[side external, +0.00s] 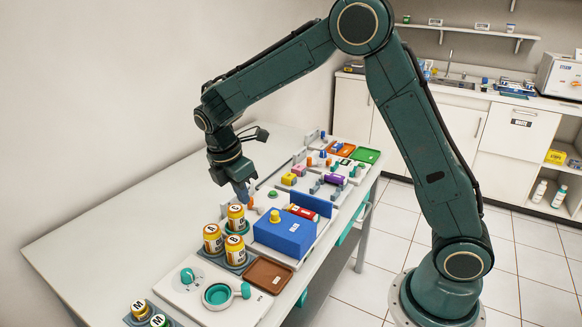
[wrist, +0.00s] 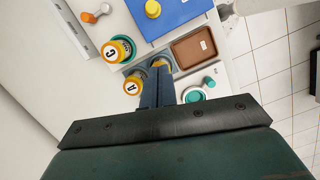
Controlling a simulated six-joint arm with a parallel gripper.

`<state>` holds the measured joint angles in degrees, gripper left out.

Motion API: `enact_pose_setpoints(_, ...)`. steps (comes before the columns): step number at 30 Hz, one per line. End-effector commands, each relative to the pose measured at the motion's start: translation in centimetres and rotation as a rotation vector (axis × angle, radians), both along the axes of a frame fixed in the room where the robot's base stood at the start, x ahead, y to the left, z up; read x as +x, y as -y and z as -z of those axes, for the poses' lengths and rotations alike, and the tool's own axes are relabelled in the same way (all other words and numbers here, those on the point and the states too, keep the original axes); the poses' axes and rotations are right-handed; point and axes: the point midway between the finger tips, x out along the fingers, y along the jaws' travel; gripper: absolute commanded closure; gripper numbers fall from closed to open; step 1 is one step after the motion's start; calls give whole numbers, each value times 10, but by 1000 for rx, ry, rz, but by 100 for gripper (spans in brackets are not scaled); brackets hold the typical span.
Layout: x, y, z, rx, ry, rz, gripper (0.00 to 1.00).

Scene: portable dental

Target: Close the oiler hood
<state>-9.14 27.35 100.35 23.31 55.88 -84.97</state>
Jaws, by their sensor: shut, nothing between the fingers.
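A blue box (side external: 284,232) with a round yellow knob (side external: 275,216) on its top stands on a white base. A blue upright panel (side external: 312,204) rises behind it, and a red piece (side external: 302,212) lies between them. No part is labelled as the oiler hood, so I cannot tell which piece it is. My gripper (side external: 247,201) is shut and empty, pointing down over the yellow bottles, left of the blue box. In the wrist view the blue fingers of my gripper (wrist: 160,75) are together over the bottles, and the blue box (wrist: 178,14) is at the top.
Yellow bottles with lettered lids (side external: 213,239) stand close below my gripper. A brown tray (side external: 268,274) and a teal round cup (side external: 217,295) are nearer the front. Small coloured blocks and a green tray (side external: 366,155) lie farther back. The left of the table is clear.

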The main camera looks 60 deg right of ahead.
Motion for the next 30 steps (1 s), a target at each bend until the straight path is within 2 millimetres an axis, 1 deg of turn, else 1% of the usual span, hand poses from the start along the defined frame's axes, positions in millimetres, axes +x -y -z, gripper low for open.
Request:
enact_pose_setpoints(5, -1, 4, 13, -1, -3, 3, 100)
enact_pose_setpoints(8, -3, 6, 24, 0, -5, 2, 100)
enact_pose_setpoints(23, -8, 24, 97, 0, -4, 3, 100)
enact_pose_setpoints(24, -9, 31, 94, 0, 0, 7, 100)
enact_pose_setpoints(30, -14, 52, 94, 1, 0, 4, 100)
